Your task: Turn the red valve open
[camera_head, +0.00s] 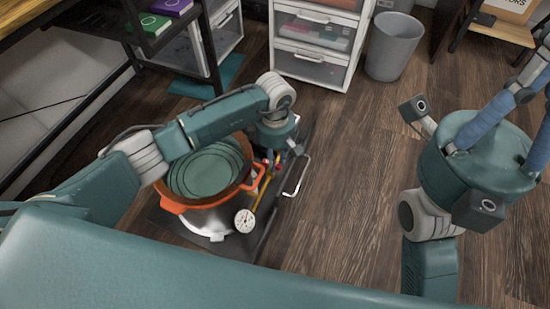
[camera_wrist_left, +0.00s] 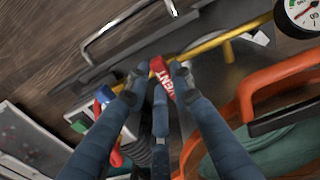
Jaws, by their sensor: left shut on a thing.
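The red valve handle (camera_wrist_left: 162,78), lettered "VENT", sits on a yellow pipe (camera_wrist_left: 210,43) in the left wrist view. My left gripper (camera_wrist_left: 158,80) is shut on it, with blue-grey fingers on both sides and one below. In the head view my left gripper (camera_head: 271,162) reaches down beside the orange-rimmed pot, and the handle is mostly hidden there. The yellow pipe (camera_head: 262,190) runs to a round white gauge (camera_head: 244,220). My right gripper (camera_head: 490,125) is at the right, away from the valve, its fingertips cut off by the picture edge.
The orange rim (camera_head: 199,204) of a pot with a green inside stands left of the pipe. A metal bar handle (camera_head: 299,176) is to the right. A blue knob (camera_wrist_left: 105,95) is near my left fingers. Drawers (camera_head: 313,63) and a grey bin (camera_head: 394,46) stand behind. Wooden floor is clear between.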

